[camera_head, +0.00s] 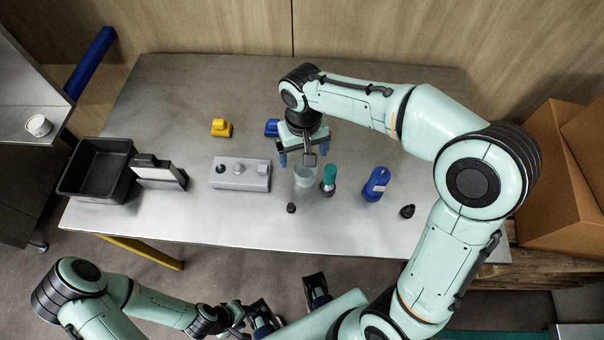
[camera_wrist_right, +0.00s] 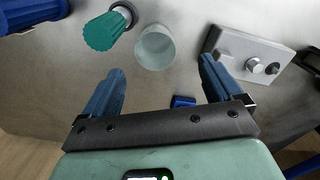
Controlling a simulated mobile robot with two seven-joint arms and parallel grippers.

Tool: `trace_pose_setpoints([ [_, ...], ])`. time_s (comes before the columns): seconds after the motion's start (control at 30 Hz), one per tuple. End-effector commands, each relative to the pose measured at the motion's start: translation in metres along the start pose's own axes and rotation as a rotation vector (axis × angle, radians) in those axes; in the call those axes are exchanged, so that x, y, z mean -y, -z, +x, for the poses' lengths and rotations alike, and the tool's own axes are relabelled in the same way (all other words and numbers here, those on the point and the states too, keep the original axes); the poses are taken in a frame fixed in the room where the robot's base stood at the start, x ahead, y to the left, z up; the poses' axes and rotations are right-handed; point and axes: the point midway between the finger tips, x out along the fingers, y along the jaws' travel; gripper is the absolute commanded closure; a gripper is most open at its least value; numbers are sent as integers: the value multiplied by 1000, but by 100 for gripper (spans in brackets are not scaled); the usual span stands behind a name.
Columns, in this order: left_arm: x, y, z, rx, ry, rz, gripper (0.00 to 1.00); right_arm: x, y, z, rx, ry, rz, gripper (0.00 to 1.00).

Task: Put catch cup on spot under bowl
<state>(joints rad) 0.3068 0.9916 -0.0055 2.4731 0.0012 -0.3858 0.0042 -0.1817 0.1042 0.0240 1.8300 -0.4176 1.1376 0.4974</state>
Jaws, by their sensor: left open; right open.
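A pale translucent cup (camera_head: 306,175) stands upright on the steel table; it also shows in the right wrist view (camera_wrist_right: 155,47). It looks empty. My right gripper (camera_head: 297,158) is open above the table, close to this cup; in the right wrist view the cup lies beyond and between the spread fingers (camera_wrist_right: 160,65), with nothing held. My left gripper (camera_head: 290,304) is open and empty in front of the table's near edge. A small white cup (camera_head: 38,126) stands on a side shelf at the left. I cannot make out a bowl or a marked spot.
A teal-capped bottle (camera_head: 328,180) stands close right of the translucent cup. A grey block with knobs (camera_head: 240,174) is to its left. A blue item (camera_head: 376,184), small black knob (camera_head: 291,208) and yellow piece (camera_head: 221,128) are around. A black bin (camera_head: 72,192) is far left.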

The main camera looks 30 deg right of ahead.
Motion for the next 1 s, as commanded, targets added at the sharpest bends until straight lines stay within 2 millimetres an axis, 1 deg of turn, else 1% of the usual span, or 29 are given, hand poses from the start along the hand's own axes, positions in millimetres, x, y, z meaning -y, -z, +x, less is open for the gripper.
trace_pose_setpoints([
  [0.03,1,0,2,1,0,0,57,0,-1,11,4,-1,0,8],
  [0.1,2,0,4,1,1,-1,57,0,0,22,3,-1,1,8],
  [0.2,2,0,5,2,1,-1,57,0,0,32,1,-1,0,8],
  [0.37,2,-1,6,2,1,-1,57,-2,0,42,0,0,1,8],
  [0.53,3,-1,7,3,1,-1,57,-7,1,67,3,-1,0,8],
  [0.63,4,-1,9,3,1,-2,57,-7,1,81,3,0,0,8],
  [0.77,4,-1,9,4,2,-2,57,-7,2,88,0,1,0,8],
  [0.97,4,-1,9,4,2,-2,57,-7,2,88,-1,1,0,8],
  [1.0,4,-1,9,4,2,-2,57,-7,2,88,-1,1,0,17],
])
